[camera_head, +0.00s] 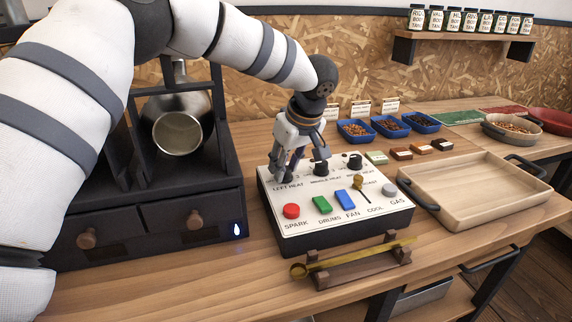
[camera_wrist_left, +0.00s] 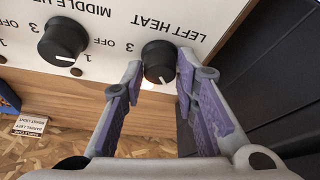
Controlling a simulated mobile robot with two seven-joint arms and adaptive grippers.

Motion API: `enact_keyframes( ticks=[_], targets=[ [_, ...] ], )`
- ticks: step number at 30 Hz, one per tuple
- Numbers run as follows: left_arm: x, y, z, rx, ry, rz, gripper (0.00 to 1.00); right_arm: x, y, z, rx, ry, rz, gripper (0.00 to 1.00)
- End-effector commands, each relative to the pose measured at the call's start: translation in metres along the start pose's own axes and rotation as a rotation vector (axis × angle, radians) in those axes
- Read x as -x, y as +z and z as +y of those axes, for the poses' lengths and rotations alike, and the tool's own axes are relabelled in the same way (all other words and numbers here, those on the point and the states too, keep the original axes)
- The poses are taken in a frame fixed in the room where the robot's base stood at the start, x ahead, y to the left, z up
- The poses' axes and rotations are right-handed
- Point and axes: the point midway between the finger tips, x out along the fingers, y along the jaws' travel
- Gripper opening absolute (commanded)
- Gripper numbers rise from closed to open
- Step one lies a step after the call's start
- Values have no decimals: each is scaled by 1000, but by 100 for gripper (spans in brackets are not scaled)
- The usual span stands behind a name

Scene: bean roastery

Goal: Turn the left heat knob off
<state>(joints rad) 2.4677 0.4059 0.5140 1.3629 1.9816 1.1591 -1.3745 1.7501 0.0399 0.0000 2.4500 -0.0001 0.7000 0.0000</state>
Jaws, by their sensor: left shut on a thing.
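The left heat knob (camera_wrist_left: 158,60) is black and round. In the left wrist view it sits between the fingertips of my left gripper (camera_wrist_left: 159,72), under the upside-down words LEFT HEAT. In the head view my left gripper (camera_head: 286,172) reaches down to the panel's back left corner, and its fingers mostly hide this knob. The gripper is shut on the knob. A small pale mark shows at the knob's lower edge in the wrist view; I cannot tell its exact setting. The control panel (camera_head: 383,214) has a white top. My right gripper is not in view.
The middle heat knob (camera_head: 320,166) and another black knob (camera_head: 355,161) stand close on the right. Red (camera_head: 291,211), green and blue buttons and a brass lever (camera_head: 362,192) sit in front. A dark roaster (camera_head: 150,215) stands left; a wooden tray (camera_head: 470,190) lies right.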

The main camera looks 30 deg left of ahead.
Motion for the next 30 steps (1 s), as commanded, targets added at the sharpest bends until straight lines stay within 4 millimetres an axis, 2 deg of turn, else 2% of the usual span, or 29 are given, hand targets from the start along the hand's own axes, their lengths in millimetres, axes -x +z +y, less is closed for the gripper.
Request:
enact_keyframes(
  ticks=[18, 30],
  targets=[
    [-5, 1, 4, 519, -220, -1, 0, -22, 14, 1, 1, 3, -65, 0],
    [-4, 0, 4, 746, -314, 1, 0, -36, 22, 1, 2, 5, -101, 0]
  ],
)
